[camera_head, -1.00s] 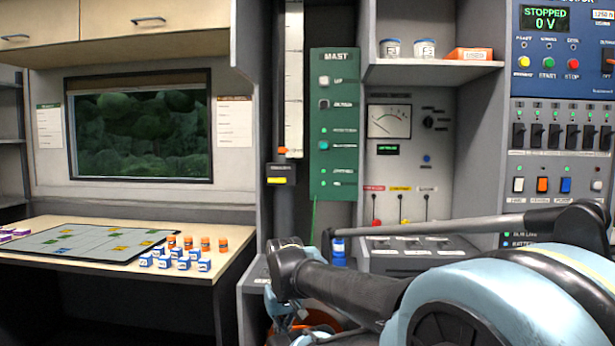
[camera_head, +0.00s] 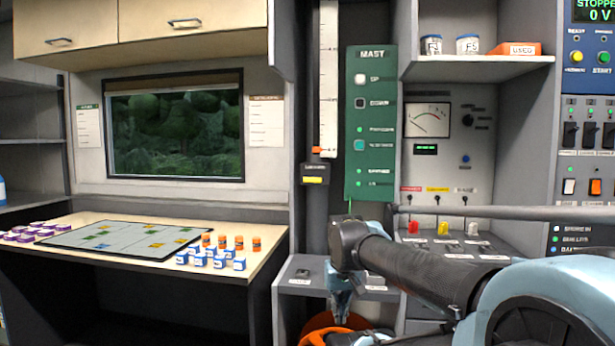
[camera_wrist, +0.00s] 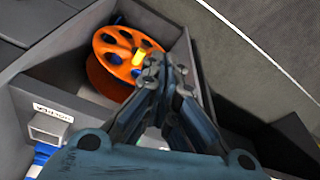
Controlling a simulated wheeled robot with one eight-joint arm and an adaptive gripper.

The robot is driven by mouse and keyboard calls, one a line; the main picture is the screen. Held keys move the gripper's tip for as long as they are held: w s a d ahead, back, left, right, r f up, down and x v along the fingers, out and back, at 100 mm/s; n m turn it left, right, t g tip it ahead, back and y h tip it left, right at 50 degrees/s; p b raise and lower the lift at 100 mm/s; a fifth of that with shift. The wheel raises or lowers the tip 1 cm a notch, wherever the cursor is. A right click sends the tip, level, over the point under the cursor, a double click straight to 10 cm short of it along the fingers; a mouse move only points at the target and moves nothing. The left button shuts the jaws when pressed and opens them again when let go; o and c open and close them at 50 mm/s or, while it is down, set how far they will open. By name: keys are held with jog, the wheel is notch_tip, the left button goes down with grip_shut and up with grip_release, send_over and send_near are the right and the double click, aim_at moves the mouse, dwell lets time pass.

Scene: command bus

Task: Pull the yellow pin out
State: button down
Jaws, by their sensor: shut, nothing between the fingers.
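A yellow piece (camera_wrist: 141,55), which looks like the yellow pin, stands at the orange reel (camera_wrist: 117,66) in the wrist view. My gripper (camera_wrist: 163,72) is shut and empty, with its fingertips just to the right of the yellow piece. I cannot tell whether they touch it. In the head view my gripper (camera_head: 341,305) points down over the orange reel (camera_head: 322,322); the yellow piece cannot be made out there.
The reel sits in an open grey bin (camera_wrist: 72,73) with raised walls. A small labelled bracket (camera_wrist: 48,126) is beside it. The green mast panel (camera_head: 370,125) stands behind my arm.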

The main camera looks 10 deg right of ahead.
jog(key=w+r+m, duration=0.1)
jog(key=w+r, duration=0.9)
jog(key=r, duration=0.2)
jog(key=w+r+m, duration=0.1)
jog(key=w+r, duration=0.9)
jog(key=r, duration=0.3)
notch_tip(320, 180, up, 17)
jog(key=m+t+h, duration=0.1)
jog(key=m, duration=0.1)
send_over(306, 180)
jog(key=shift+w+d+f, duration=0.1)
jog(key=shift+w, duration=0.2)
jog(key=x, duration=1)
jog(key=shift+s+a, duration=0.2)
jog(key=shift+s, duration=0.5)
jog(key=shift+s+a, duration=0.2)
jog(key=shift+s, duration=0.5)
jog(key=shift+s+a, duration=0.2)
jog(key=shift+s, duration=0.5)
